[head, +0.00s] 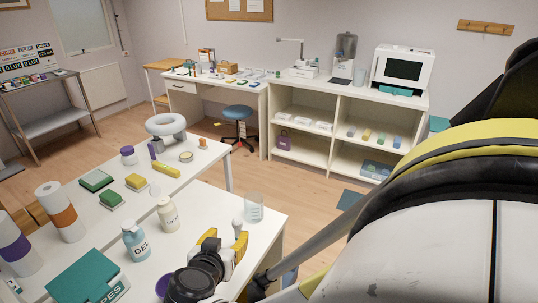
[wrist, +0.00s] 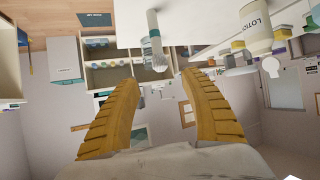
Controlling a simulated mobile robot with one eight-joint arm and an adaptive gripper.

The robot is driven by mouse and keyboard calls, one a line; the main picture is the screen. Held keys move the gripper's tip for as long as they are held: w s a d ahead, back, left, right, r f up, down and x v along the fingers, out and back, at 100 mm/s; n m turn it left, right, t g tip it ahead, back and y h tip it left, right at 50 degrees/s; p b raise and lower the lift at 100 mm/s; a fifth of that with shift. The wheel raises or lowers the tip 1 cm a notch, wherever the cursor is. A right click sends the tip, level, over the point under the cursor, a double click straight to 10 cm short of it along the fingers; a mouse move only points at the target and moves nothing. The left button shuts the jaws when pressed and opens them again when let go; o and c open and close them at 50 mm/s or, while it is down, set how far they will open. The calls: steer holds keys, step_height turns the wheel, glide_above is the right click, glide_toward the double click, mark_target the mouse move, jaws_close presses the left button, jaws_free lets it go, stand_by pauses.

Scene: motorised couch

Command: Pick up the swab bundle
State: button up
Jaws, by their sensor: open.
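A slim upright bundle with a white top and a teal band, which looks like the swab bundle (wrist: 155,38), stands on the white table in the upside-down wrist view. It is beyond my fingertips and in line with the gap between them. In the head view its pale top (head: 238,224) shows beside my far finger; the rest is hidden. My gripper (head: 226,240) is low over the table's right end, its yellow fingers apart. The wrist view also shows my gripper (wrist: 160,79) open, with nothing held between the fingers.
A clear beaker (head: 254,208) stands close by at the table edge. A lotion bottle (head: 168,215), a gel bottle (head: 135,241) and a teal wipes box (head: 88,276) stand to the left. Several other items crowd the table behind. Open floor lies to the right.

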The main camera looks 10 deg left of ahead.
mark_target(236, 225)
steer(key=b+x, duration=0.3)
steer(key=x, duration=0.7)
steer(key=shift+w+f+b, duration=0.15)
steer(key=shift+w+b, duration=0.15)
steer(key=shift+b, duration=0.05)
steer(key=shift+c, duration=0.6)
steer(key=c, duration=0.8)
